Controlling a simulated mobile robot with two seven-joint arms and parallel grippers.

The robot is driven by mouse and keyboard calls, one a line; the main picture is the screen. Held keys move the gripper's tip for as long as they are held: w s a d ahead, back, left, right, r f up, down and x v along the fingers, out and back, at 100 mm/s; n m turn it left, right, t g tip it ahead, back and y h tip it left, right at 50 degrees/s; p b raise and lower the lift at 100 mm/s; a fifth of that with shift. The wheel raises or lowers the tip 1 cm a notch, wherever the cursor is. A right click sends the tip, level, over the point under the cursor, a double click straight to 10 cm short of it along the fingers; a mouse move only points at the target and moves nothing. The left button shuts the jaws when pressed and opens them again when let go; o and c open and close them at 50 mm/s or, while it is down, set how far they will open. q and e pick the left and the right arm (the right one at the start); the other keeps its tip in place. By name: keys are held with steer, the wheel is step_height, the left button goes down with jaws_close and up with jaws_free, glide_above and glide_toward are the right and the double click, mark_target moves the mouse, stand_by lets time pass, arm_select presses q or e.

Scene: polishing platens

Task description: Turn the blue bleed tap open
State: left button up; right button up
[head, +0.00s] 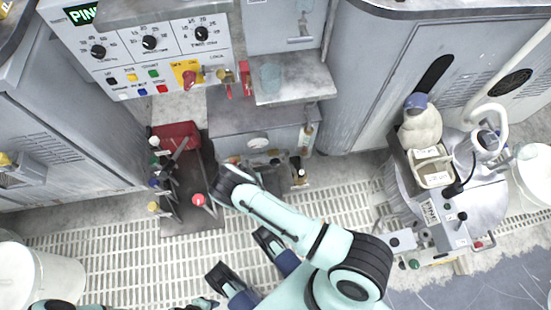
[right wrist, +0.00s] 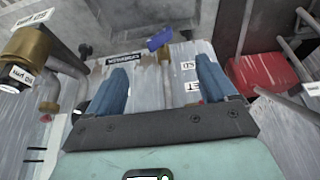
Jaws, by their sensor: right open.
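In the right wrist view the blue tap handle (right wrist: 160,40) sits on a small brass stem against a pale, streaked panel. My right gripper (right wrist: 159,66) is open, with its two blue fingers pointing toward that panel. The tap shows between and beyond the fingertips, and nothing is between the fingers. I cannot tell the remaining distance. In the head view my right arm reaches up-left over the grating to a low grey box (head: 230,122), and I cannot make out the tap there.
A red box (head: 176,134) and a rack with coloured knobs (head: 192,228) stand left of my right wrist. The red box also shows in the wrist view (right wrist: 264,72). A brass fitting (right wrist: 30,45) with pipework is at left there. A machine (head: 487,205) stands right.

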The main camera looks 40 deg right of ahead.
steer(key=s+r+g+y+p, duration=0.1)
steer(key=s+r+g+p, duration=0.2)
steer(key=s+r+p, duration=0.7)
steer(key=shift+s+r+y, duration=0.3)
steer(key=shift+s+r, duration=0.95)
steer(key=shift+s, duration=1.5)
steer(key=shift+c, duration=0.3)
